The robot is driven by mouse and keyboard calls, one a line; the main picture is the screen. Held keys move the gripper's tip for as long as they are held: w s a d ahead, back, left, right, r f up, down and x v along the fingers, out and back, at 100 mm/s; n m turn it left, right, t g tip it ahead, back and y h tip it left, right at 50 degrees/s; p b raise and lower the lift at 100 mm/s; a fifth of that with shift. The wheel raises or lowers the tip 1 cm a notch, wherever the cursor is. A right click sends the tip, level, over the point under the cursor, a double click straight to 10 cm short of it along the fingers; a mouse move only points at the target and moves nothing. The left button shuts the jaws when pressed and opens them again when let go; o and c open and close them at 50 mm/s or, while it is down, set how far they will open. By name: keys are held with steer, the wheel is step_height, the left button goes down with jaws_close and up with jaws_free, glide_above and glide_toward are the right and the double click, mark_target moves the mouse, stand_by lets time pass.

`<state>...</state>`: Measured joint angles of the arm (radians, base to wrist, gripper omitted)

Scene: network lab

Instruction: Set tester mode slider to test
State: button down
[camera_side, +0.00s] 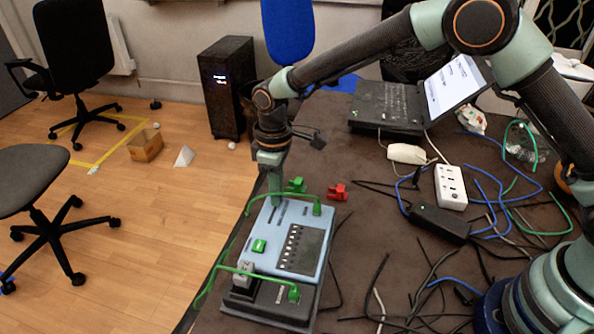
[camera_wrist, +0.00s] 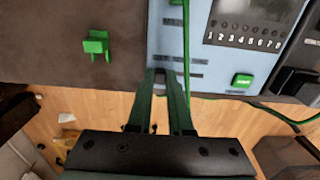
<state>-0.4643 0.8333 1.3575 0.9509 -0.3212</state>
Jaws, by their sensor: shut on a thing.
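The blue cable tester (camera_side: 262,225) stands on the dark table near its left edge. It also shows in the wrist view (camera_wrist: 200,60), with a numbered row of lights and a green button (camera_wrist: 242,80). My gripper (camera_side: 274,198) points down at the far left corner of the tester's top. In the wrist view my gripper (camera_wrist: 168,82) has its fingertips close together at the tester's edge, beside small printed labels. It is shut on the mode slider, which the fingertips mostly hide. I cannot read the slider's position.
A green cable (camera_side: 285,197) runs across the tester; another green lead crosses its near part. A green keystone piece (camera_side: 296,185) and a red one (camera_side: 337,191) lie beyond the tester. A power strip (camera_side: 450,187), black adapter (camera_side: 438,222) and loose cables cover the table's right.

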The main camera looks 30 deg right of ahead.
mark_target(274, 211)
stand_by(0.3)
steer(key=shift+s+a, duration=0.9)
steer(key=c, duration=0.8)
jaws_free()
steer(key=shift+r, duration=0.1)
step_height(274, 211, up, 12)
